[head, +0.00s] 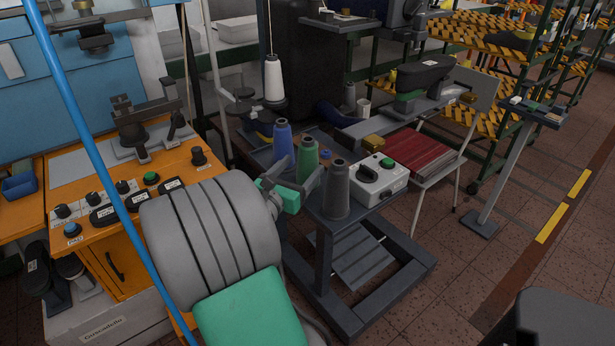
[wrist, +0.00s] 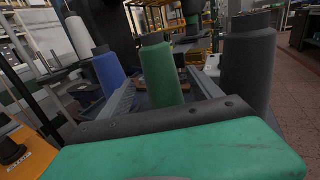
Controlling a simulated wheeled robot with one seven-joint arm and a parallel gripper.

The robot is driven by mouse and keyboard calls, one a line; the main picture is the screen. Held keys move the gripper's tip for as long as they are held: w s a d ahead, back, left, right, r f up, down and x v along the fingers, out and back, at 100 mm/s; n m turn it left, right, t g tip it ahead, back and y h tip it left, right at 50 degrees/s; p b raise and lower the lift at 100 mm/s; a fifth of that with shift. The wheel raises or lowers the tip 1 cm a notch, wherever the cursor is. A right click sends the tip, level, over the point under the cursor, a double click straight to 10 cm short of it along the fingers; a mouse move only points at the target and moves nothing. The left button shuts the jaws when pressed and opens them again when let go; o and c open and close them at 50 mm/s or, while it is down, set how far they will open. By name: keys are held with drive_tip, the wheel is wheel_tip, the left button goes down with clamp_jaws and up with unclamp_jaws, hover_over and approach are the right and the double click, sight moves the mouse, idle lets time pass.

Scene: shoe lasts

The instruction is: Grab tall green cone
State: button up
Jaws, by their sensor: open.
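The tall green cone (head: 307,160) stands upright on the small dark table, between a blue cone (head: 283,140) and a dark grey cone (head: 336,190). In the wrist view, the green cone (wrist: 161,75) is at the centre, with the blue cone (wrist: 109,73) left and the grey cone (wrist: 248,65) right. My gripper (head: 292,178) is open and close to the green cone on its near side. In the wrist view, my gripper's (wrist: 165,82) grey fingers show left and right of the green cone. Contact cannot be told; the cone's base is hidden.
A white control box (head: 381,178) with a green button stands right of the cones. A white cone (head: 273,78) stands on a holder behind. An orange machine bench (head: 105,235) is at left. A chair with a red seat (head: 425,155) stands right of the table.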

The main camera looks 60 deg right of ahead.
drive_tip(key=d, duration=0.7)
drive_tip(key=shift+s+r, duration=0.2)
drive_tip(key=shift+s, duration=0.05)
drive_tip(key=shift+w, duration=0.1)
clamp_jaws()
